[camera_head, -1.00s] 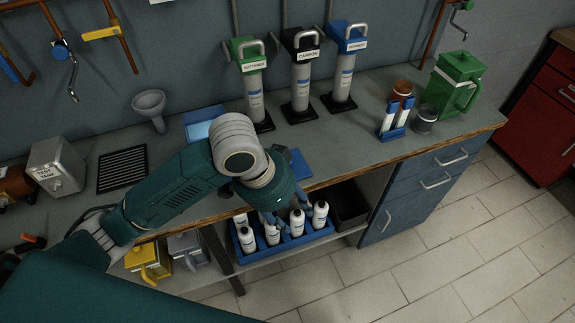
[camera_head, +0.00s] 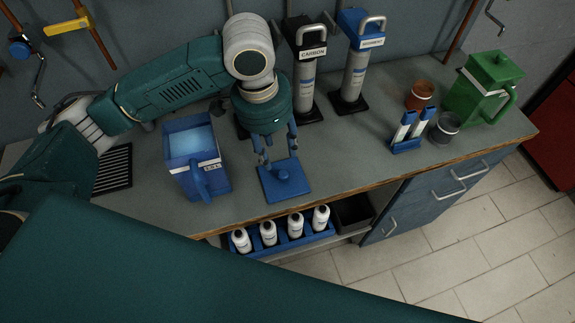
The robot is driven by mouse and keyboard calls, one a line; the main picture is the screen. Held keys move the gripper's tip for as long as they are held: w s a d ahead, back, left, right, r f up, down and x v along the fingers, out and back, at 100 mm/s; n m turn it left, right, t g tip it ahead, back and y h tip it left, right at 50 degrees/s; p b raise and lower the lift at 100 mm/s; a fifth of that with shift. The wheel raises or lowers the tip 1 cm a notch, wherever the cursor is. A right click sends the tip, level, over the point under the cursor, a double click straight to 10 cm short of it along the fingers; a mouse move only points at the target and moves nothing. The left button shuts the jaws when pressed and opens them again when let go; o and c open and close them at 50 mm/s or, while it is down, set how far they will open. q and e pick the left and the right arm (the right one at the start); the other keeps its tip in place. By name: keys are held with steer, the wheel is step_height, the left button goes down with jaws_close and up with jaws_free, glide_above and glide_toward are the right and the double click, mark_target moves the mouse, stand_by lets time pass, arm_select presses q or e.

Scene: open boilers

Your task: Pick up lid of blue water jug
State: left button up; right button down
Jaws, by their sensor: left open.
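The blue lid (camera_head: 285,184), a flat square plate with a round knob, lies on the grey workbench near its front edge. The open blue water jug (camera_head: 198,158) stands to its left, with pale water inside and its handle toward the front. My left gripper (camera_head: 278,157) is open and points down just above the lid, its fingers on either side of the knob in the picture. I cannot tell whether the fingertips touch the lid. My right gripper is out of view.
Filter cylinders marked carbon (camera_head: 305,75) and sediment (camera_head: 356,65) stand behind. A blue rack of tubes (camera_head: 408,135), small jars and a green jug (camera_head: 482,90) are at right. White bottles (camera_head: 268,233) stand below the bench edge.

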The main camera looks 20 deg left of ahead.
mark_target(283, 174)
arm_select(q)
steer(key=f, duration=0.1)
steer(key=s+f, duration=0.1)
steer(key=f, duration=0.1)
steer(key=shift+d+f, duration=0.15)
steer(key=shift+d, duration=0.05)
steer(key=shift+w+f, duration=0.1)
steer(key=shift+f, duration=0.15)
steer(key=f, duration=0.1)
steer(key=f+p, duration=0.1)
steer(key=f, duration=0.1)
steer(key=d+f, duration=0.1)
steer(key=shift+w+f+p, duration=0.15)
steer(key=shift+w+p, duration=0.2)
steer(key=shift+f, duration=0.45)
steer(key=shift+c, duration=0.3)
steer(key=c, duration=0.8)
steer(key=shift+c, duration=0.8)
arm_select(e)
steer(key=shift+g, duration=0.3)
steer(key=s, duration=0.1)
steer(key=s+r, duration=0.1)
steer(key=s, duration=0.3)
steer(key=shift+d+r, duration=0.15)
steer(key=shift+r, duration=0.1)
